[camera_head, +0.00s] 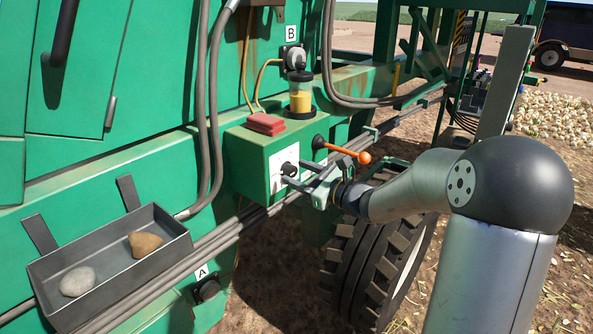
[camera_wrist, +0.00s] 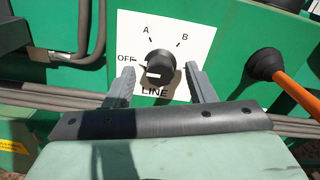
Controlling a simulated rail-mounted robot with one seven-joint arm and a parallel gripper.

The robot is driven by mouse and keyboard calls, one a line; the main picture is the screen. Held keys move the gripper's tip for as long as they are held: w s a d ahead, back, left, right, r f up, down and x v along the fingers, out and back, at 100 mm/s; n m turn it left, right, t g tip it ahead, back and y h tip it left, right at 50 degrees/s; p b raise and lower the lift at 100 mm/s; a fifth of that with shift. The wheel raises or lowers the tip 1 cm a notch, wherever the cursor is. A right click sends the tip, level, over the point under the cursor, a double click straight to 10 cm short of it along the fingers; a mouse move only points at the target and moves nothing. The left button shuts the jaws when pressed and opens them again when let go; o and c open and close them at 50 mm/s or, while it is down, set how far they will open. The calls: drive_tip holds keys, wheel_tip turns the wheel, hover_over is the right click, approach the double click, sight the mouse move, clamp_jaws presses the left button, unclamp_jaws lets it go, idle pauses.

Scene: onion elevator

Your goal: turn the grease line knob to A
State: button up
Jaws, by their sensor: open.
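The black round grease line knob (camera_wrist: 160,65) sits on a white plate (camera_wrist: 190,33) marked OFF at left, A at upper left, B at upper right and LINE below. A white mark shows low on the knob's face, left of centre; I cannot tell exactly which setting it indicates. In the head view the knob (camera_head: 288,168) is on the front of a green box (camera_head: 250,160). My gripper (camera_wrist: 161,82) is open, with one finger on each side of the knob and visible gaps between them and it. In the head view my gripper (camera_head: 296,172) is at the plate.
An orange-handled lever (camera_head: 340,150) sticks out just right of the knob. On the box are a red folded cloth (camera_head: 266,123) and a yellow grease jar (camera_head: 301,95). A grey tray (camera_head: 115,285) holds two stones at lower left. Pipes (camera_head: 235,232) run below.

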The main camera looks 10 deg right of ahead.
drive_tip(key=shift+w+a, duration=0.45)
drive_tip(key=shift+w, duration=0.1)
drive_tip(key=c, duration=1)
